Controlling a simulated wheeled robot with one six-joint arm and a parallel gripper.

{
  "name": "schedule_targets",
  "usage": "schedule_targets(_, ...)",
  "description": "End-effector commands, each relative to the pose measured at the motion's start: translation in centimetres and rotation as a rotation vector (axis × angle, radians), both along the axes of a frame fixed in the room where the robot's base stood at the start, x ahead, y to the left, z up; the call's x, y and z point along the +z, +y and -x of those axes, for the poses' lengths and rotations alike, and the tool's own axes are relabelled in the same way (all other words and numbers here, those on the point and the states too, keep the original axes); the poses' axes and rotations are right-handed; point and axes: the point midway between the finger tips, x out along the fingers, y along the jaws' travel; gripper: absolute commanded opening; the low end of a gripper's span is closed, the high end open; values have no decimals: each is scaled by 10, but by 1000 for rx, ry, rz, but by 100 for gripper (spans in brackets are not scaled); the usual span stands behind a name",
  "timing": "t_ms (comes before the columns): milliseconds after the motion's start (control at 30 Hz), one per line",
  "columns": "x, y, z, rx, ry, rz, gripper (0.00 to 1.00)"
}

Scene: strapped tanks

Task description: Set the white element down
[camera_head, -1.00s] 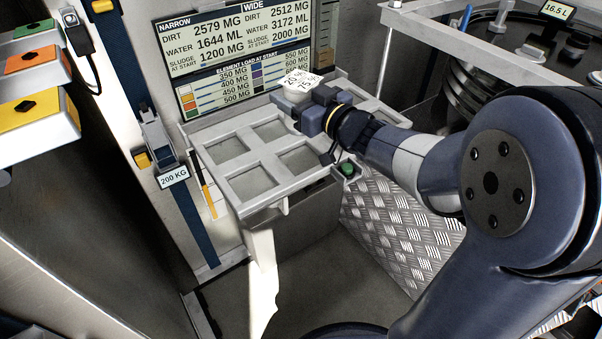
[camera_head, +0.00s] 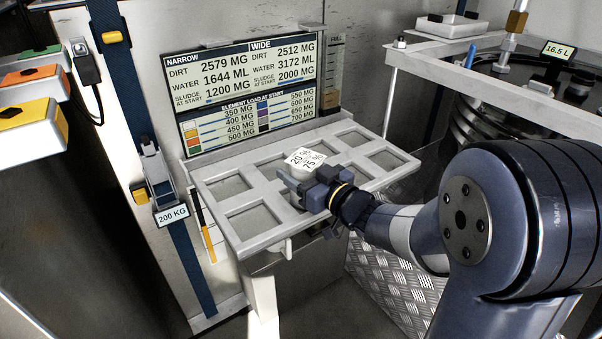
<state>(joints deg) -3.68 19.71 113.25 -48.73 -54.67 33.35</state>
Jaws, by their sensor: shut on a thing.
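The white element (camera_head: 304,158) has a white top with dark numbers. It is at my gripper (camera_head: 297,190), which is shut on it. It is over the middle of a grey rack (camera_head: 243,181) with several square openings. The gripper hides the lower part of the element, so I cannot tell whether it touches the rack.
A display board (camera_head: 240,85) with readings stands behind the rack. A blue strap with a buckle (camera_head: 157,170) and a 200 KG label is to the left. Orange and yellow blocks (camera_head: 30,118) sit at far left. A metal frame (camera_head: 480,80) around a tank is at right. Several rack openings look empty.

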Motion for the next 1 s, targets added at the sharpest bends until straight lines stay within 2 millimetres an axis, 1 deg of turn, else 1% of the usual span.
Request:
schedule_targets(67,2,0,0,0,-3,-1,24)
schedule_targets(200,-3,0,0,0,-2,-2,24)
schedule_targets(233,-4,0,0,0,0,0,62)
schedule_targets(500,-2,0,0,0,0,0,83)
schedule_targets(733,-2,0,0,0,0,0,83)
schedule_targets(833,4,0,0,0,-1,-1,83)
schedule_targets(967,3,-15,15,-5,0,0,83)
schedule_targets(1000,3,-21,21,-5,1,0,83)
